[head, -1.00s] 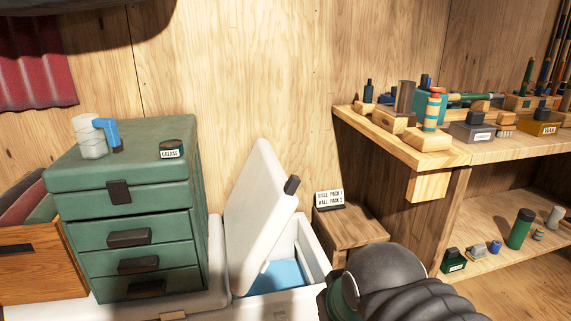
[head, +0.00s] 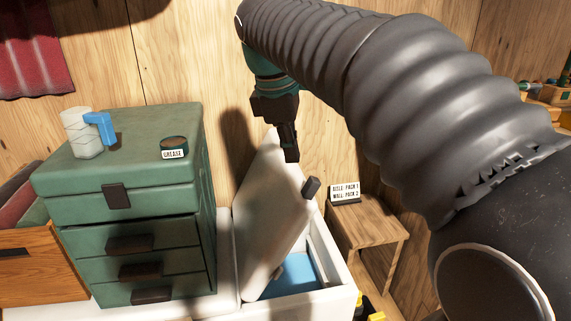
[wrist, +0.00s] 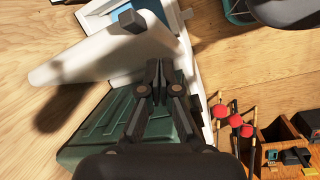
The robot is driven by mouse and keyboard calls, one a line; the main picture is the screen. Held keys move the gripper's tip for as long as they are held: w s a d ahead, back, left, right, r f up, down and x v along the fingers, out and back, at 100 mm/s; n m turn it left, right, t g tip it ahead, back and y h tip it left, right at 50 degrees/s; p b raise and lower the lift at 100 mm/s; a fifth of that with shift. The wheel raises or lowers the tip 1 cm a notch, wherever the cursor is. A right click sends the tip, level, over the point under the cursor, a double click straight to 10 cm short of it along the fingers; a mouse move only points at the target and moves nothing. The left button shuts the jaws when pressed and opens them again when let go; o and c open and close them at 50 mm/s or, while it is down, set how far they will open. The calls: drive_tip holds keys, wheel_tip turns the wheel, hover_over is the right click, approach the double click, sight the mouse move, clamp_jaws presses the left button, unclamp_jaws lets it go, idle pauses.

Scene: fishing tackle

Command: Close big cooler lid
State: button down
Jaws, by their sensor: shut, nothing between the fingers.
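The big cooler is white, with its lid (head: 268,205) tilted up and open. A dark latch (head: 311,187) sticks out from the lid's right side, and it also shows in the wrist view (wrist: 127,20). The cooler body (head: 335,292) is open on the right, with blue contents (head: 294,272) inside. My gripper (head: 291,157) is shut and empty, pointing down by the lid's upper edge. In the wrist view my closed fingers (wrist: 156,66) overlap the white lid (wrist: 80,62). I cannot tell whether they touch it.
A green drawer cabinet (head: 125,195) stands close left of the lid, with a grease tin (head: 174,145) and a blue-handled item (head: 98,128) on top. A small wooden table (head: 367,222) with a sign (head: 345,192) stands to the right. The wooden wall (head: 200,60) is behind.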

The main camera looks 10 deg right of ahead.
drive_tip(key=w+a+r+n+g+h, duration=0.1)
drive_tip(key=w+a+r+n, duration=0.25)
drive_tip(key=w, duration=0.25)
drive_tip(key=b, duration=0.2)
approach(305, 186)
wheel_tip(305, 186, down, 4)
drive_tip(key=a, duration=0.2)
drive_tip(key=d, duration=0.1)
drive_tip(key=d+f, duration=0.1)
drive_tip(key=shift+d+n, duration=0.25)
drive_tip(key=shift+n, duration=0.1)
drive_tip(key=shift+w+d+f, duration=0.1)
drive_tip(key=shift+d+f, duration=0.25)
drive_tip(key=shift+d, duration=0.3)
